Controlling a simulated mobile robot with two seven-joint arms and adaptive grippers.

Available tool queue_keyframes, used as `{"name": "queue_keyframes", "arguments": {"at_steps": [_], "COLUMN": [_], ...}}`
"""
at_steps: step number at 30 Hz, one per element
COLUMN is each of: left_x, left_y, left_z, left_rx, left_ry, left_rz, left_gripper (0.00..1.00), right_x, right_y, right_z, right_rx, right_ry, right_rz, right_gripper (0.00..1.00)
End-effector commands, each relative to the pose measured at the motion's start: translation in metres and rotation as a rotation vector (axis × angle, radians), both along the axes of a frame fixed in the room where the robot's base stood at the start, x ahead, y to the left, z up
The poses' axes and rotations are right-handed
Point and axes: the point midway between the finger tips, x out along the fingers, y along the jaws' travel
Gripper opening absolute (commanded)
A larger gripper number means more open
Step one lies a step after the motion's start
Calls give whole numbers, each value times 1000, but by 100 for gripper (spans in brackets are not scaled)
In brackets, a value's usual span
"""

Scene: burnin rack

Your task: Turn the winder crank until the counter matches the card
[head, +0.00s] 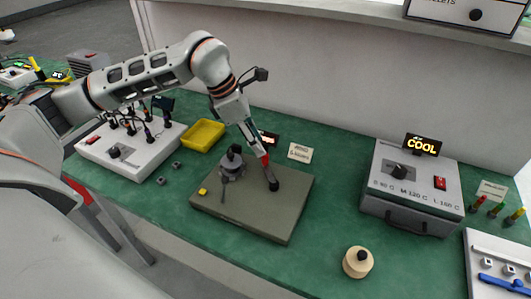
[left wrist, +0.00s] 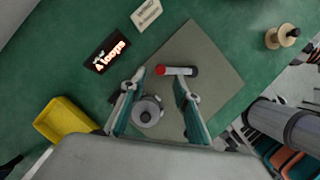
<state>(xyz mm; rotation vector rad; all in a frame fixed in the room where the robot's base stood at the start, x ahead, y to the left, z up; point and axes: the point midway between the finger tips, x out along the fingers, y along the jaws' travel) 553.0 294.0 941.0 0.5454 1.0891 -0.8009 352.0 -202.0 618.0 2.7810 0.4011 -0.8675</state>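The winder is a grey-brown board (head: 255,221) on the green bench, with a round grey hub (head: 232,160) that also shows in the left wrist view (left wrist: 147,110). A post with a red top and dark base (head: 273,184), perhaps the crank handle, stands right of the hub; it also shows in the left wrist view (left wrist: 180,71). My left gripper (head: 262,152) points down at the red top, fingers apart; contact is unclear. The counter (left wrist: 108,50) reads "4 loops" and is partly hidden by my arm in the head view. The white card (head: 300,153) is too small to read surely.
A yellow tray (head: 203,134) and a white box with black knobs (head: 130,139) lie to the left. A grey case with a "COOL" display (head: 422,145) stands to the right. A wooden spool (head: 357,263) is at the front. Bench between board and case is clear.

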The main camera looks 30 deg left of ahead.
Motion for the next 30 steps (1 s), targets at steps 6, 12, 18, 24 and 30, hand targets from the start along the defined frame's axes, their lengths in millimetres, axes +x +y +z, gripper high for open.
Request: {"name": "queue_keyframes", "arguments": {"at_steps": [6,12,18,24,30], "left_x": [7,13,14,14,14], "left_y": [-12,-18,-19,-19,-20], "left_z": [-34,-53,-57,-57,-57], "left_rx": [-3,-2,-3,-3,-3], "left_ry": [4,2,1,0,0], "left_rz": [-2,-1,-1,-1,-1], "left_gripper": [31,31,31,20,0], "right_x": [-3,-1,1,1,1], "right_y": [0,0,0,-1,-1], "right_z": [-4,-3,-2,-2,-2], "right_rx": [-2,-3,-4,-4,-4], "right_ry": [6,2,-1,-2,-2], "right_rz": [1,1,2,1,1], "right_gripper": [0,0,0,0,0]}}
